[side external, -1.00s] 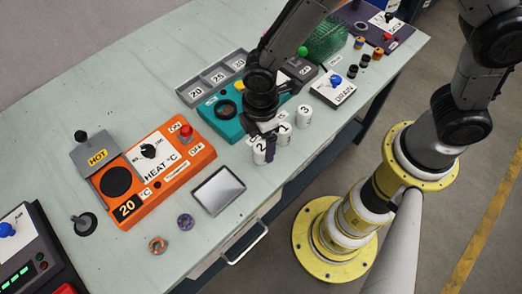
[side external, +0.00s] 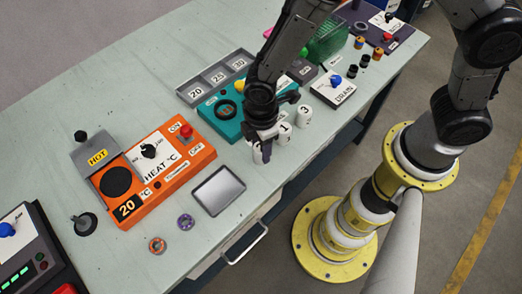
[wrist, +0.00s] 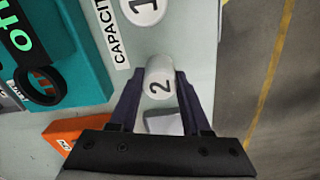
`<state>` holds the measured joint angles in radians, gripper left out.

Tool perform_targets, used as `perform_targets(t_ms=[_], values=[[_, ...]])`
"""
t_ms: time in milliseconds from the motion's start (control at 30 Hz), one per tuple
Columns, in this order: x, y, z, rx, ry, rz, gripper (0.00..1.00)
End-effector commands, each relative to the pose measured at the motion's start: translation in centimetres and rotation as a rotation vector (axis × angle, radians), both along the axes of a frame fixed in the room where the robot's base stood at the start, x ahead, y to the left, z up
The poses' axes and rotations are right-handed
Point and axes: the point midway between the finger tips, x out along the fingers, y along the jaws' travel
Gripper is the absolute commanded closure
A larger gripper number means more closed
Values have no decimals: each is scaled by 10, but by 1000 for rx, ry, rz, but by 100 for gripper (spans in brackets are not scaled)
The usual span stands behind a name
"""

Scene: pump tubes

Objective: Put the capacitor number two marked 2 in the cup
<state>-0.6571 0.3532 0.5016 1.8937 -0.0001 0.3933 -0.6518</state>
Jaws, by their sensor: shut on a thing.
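Capacitor number two (wrist: 159,84), a white cylinder marked 2, is between my gripper's two dark fingers in the wrist view. My gripper (wrist: 160,75) is shut on its sides. In the side view my gripper (side external: 262,150) is low at the table, and its fingers hide most of this capacitor. I cannot tell whether the capacitor touches the table. I cannot pick out a cup with certainty in either view.
Capacitor 1 (side external: 284,131) stands close beside my gripper, with capacitor 3 (side external: 304,115) beyond it. A teal device (side external: 215,120) with a round black opening is behind. An orange heater (side external: 155,172) and a grey-white square plate (side external: 218,191) lie to the left.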

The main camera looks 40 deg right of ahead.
Motion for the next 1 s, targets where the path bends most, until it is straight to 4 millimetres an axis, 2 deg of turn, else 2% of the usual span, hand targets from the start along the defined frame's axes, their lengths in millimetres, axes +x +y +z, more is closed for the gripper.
perform_targets(t_ms=[367, 467, 600, 900, 1000], values=[[1, 0, 4, 1, -2, 0, 100], [1, 1, 13, 2, -3, 0, 100], [0, 0, 36, 4, -5, 0, 100], [-41, -32, 95, 5, -6, 0, 100], [-61, -47, 103, 2, -3, 0, 100]])
